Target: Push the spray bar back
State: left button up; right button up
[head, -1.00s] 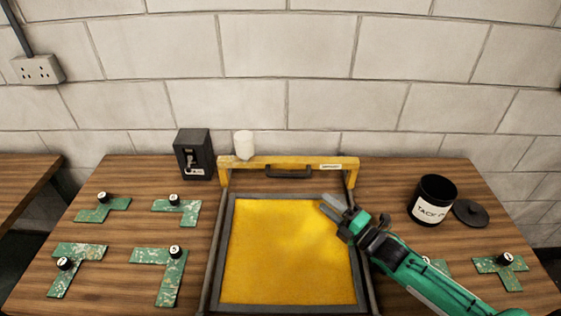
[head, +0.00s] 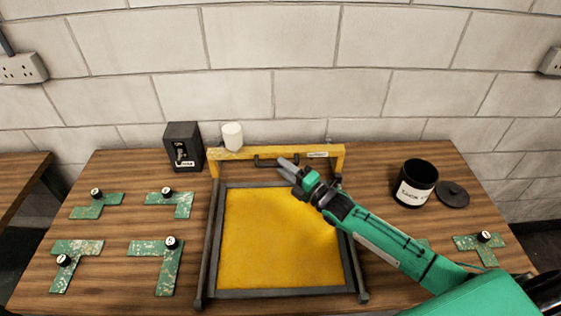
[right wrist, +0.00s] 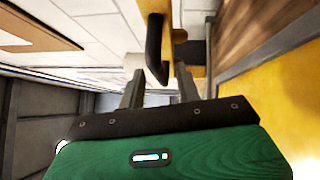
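The spray bar (head: 238,155) is a yellow bar across the back of a frame with dark side rails. It has a dark handle (head: 262,163) on its front and a white cup-shaped part (head: 232,136) on its left half. My right gripper (head: 288,167) is at the handle, partly covering its right part. In the right wrist view its two fingers (right wrist: 160,90) are apart, with the dark handle (right wrist: 155,48) just ahead of the gap. I cannot tell whether they touch. My left gripper is not in view.
A yellow panel in a grey frame (head: 270,240) lies between the rails. Several green plates with numbered knobs lie on the wooden table (head: 120,225). A dark box (head: 184,147) stands back left. A black tin (head: 416,184) and its lid (head: 453,194) stand right. A block wall is behind.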

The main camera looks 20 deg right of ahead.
jog(key=shift+x, duration=1.05)
jog(key=shift+c, duration=0.4)
grip_shut()
jog(key=w+d+b, duration=0.2)
jog(key=w+b, duration=0.4)
jog(key=w, duration=0.2)
jog(key=shift+w+d, duration=0.3)
jog(key=shift+r, duration=0.15)
